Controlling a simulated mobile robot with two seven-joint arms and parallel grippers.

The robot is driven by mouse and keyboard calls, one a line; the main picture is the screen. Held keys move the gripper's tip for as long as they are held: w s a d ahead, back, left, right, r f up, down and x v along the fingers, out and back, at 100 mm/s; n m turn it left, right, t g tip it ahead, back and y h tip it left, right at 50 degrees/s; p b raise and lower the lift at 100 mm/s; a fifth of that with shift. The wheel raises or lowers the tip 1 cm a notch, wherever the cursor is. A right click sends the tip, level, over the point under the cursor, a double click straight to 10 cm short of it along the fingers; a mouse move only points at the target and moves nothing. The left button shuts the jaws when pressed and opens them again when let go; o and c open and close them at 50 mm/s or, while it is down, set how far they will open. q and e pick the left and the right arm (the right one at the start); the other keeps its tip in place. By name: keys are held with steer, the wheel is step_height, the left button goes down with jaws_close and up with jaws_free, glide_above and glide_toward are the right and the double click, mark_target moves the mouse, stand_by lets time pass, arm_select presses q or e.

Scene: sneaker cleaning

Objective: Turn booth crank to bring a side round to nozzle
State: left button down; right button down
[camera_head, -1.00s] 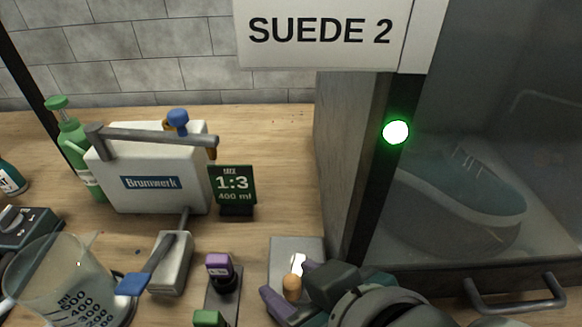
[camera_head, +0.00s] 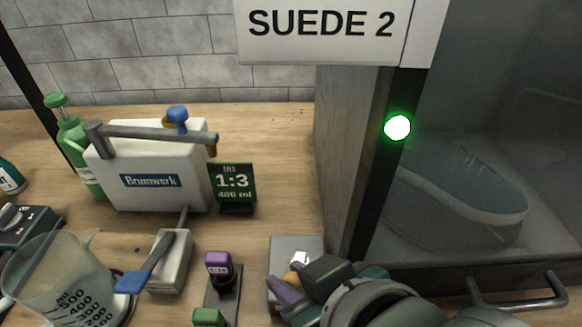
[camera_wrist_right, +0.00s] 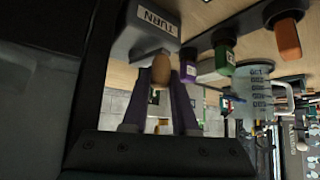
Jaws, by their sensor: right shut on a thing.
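The booth crank's wooden knob (camera_head: 294,280) is mostly hidden by my right gripper (camera_head: 285,288) at the bottom of the head view. In the right wrist view the knob (camera_wrist_right: 160,68) sits between the two purple fingers, below a grey block labelled TURN (camera_wrist_right: 150,27). My right gripper is shut on the knob. The booth (camera_head: 345,170) stands at the right, with a green light (camera_head: 397,127) lit on its post. A teal-grey shoe (camera_head: 455,200) is behind its hazy glass. The nozzle cannot be made out clearly. My left gripper is not in view.
A handled bar (camera_head: 553,303) crosses the booth's lower front, right of my arm. Left of the crank are a purple-capped knob (camera_head: 219,263), a green one (camera_head: 207,317), a blue-tipped lever (camera_head: 150,268), a measuring jug (camera_head: 60,280), a Brunwerk case (camera_head: 155,180) and a 1:3 sign (camera_head: 233,185).

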steer(key=shift+d+r+n+y+p, duration=0.15)
steer(key=shift+d+n+y+p, duration=0.15)
steer(key=shift+n+p, duration=0.3)
steer(key=shift+d+n+g+y, duration=0.25)
steer(key=shift+n+g+y, duration=0.25)
steer(key=shift+n+g, duration=0.25)
steer(key=c, duration=0.7)
jaws_free()
